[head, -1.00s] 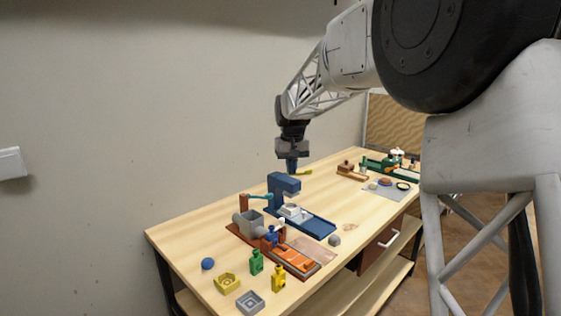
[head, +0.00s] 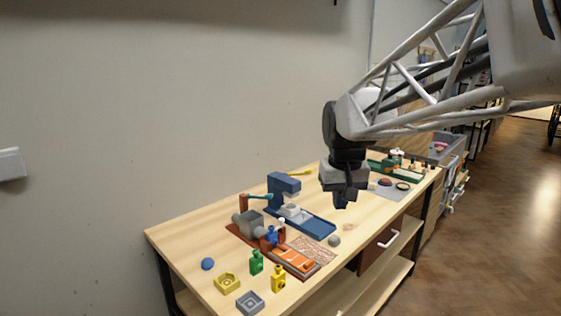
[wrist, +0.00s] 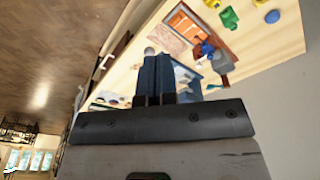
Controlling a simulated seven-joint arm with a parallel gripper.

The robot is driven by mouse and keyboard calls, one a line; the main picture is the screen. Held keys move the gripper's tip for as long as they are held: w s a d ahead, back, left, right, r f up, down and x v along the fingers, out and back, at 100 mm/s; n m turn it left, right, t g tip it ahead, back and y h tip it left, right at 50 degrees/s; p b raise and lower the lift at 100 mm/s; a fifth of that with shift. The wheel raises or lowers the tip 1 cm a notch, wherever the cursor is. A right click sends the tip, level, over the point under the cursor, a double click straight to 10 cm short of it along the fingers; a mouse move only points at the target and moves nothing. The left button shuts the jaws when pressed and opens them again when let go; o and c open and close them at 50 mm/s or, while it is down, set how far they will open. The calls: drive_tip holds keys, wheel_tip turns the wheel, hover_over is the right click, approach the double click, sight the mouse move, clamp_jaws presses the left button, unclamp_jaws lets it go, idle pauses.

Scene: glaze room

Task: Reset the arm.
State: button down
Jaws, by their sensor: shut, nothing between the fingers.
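My gripper (head: 341,204) hangs from the arm above the front right part of the wooden table (head: 185,235), pointing down. Its fingers are shut with nothing between them. In the wrist view the two dark blue fingers (wrist: 155,75) lie side by side, with the table top beyond them. The gripper is apart from the objects on the table, to the right of the blue press (head: 285,188).
A drawer (head: 379,244) is under the table.

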drive_tip(key=s+d+f, duration=0.1)
drive_tip(key=s+f, duration=0.2)
drive_tip(key=s, duration=0.5)
drive_tip(key=s+d+f, duration=0.2)
drive_tip(key=s+f, duration=0.1)
drive_tip(key=s, duration=0.6)
drive_tip(key=s+d+f+m+t, duration=0.1)
drive_tip(key=s+d+f, duration=0.1)
drive_tip(key=s, duration=0.7)
drive_tip(key=shift+d+f, duration=0.15)
drive_tip(key=shift+f, duration=0.6)
